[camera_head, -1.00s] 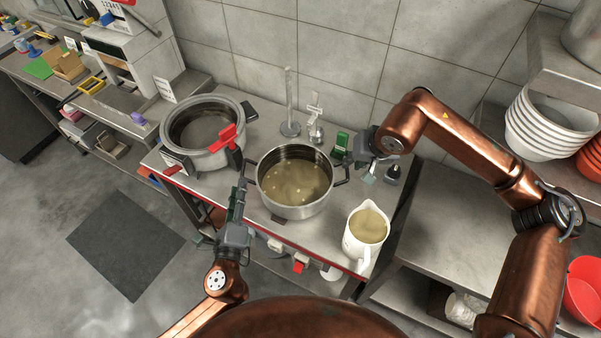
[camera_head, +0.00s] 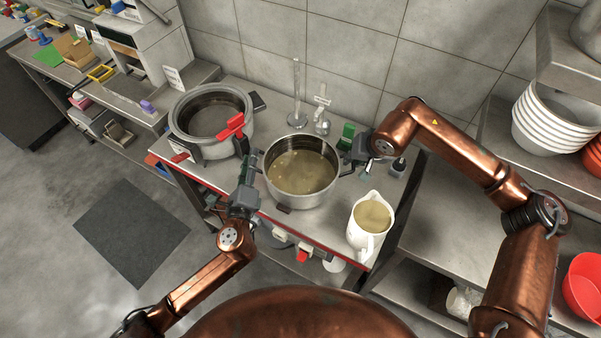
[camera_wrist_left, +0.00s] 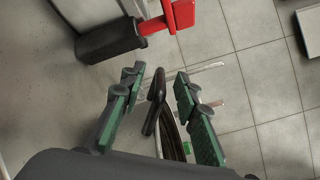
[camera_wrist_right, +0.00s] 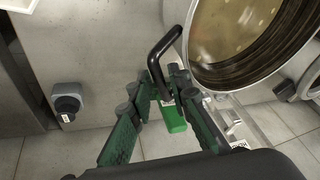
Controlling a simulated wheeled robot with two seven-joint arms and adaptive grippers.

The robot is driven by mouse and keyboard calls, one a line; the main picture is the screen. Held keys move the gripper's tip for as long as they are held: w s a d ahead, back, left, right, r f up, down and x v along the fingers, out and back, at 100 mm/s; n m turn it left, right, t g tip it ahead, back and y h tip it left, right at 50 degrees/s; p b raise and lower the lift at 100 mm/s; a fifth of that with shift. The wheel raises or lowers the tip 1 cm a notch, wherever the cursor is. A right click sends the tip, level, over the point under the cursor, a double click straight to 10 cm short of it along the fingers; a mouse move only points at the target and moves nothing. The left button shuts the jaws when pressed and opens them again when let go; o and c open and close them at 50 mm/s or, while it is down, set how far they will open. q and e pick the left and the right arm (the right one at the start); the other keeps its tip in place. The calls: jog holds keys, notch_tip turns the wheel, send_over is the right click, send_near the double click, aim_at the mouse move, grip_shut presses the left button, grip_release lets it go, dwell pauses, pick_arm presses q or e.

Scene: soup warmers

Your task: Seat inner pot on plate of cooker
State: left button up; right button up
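The inner pot (camera_head: 302,196) is a steel pot of yellowish soup with two black side handles, upright on the steel table. The cooker (camera_head: 207,148) stands to its left, open and dark inside; its plate cannot be made out. My left gripper (camera_head: 250,166) is at the pot's left handle. In the left wrist view its open fingers (camera_wrist_left: 158,82) stand either side of the black handle (camera_wrist_left: 154,100), with gaps. My right gripper (camera_head: 358,160) is at the right handle. In the right wrist view its fingers (camera_wrist_right: 160,78) flank that handle (camera_wrist_right: 162,45), not visibly clamped.
A white jug of soup (camera_head: 371,222) stands at the table's front right. A red lever (camera_head: 234,126) sticks up at the cooker's right side, near my left gripper. White bowls (camera_head: 550,120) are stacked at right.

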pick_arm(q)
jog(key=shift+w, duration=0.25)
pick_arm(e)
jog(key=shift+w+f, duration=0.15)
jog(key=shift+f, duration=0.1)
pick_arm(q)
jog(key=shift+s, duration=0.1)
pick_arm(e)
jog(key=shift+r, duration=0.1)
pick_arm(q)
jog(key=c, duration=0.5)
pick_arm(e)
grip_shut()
pick_arm(q)
grip_shut()
jog(key=shift+a, duration=0.1)
